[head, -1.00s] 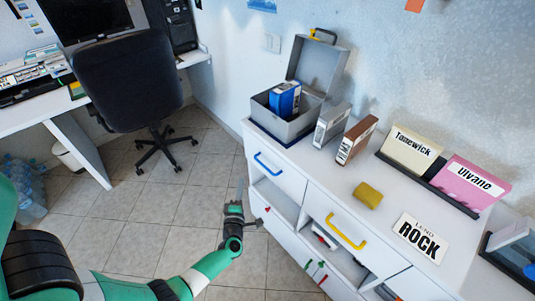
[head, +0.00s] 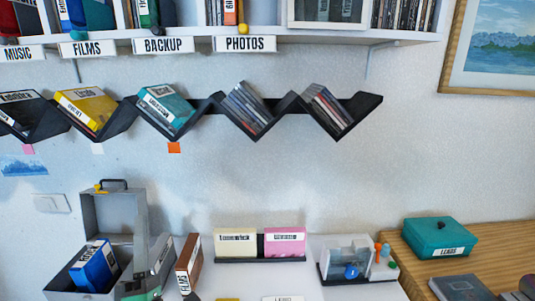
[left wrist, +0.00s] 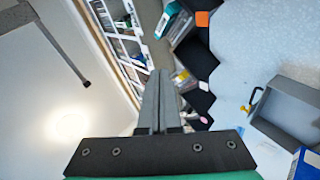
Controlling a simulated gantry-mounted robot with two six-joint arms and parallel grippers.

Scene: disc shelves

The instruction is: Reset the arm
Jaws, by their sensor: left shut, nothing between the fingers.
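My left gripper (left wrist: 158,100) is shut and empty in the left wrist view, its two grey fingers together and pointing toward the wall shelves. In the head view its green and dark wrist part (head: 134,287) shows at the bottom left, in front of the open grey box (head: 112,222). The fingers are hard to pick out there against the grey box. My right gripper is in neither view.
The grey box holds a blue case (head: 94,266). A grey case and a brown case (head: 188,264) stand close by on the white cabinet top. A black zigzag shelf (head: 285,104) with cases and discs hangs above, under a white shelf (head: 395,37).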

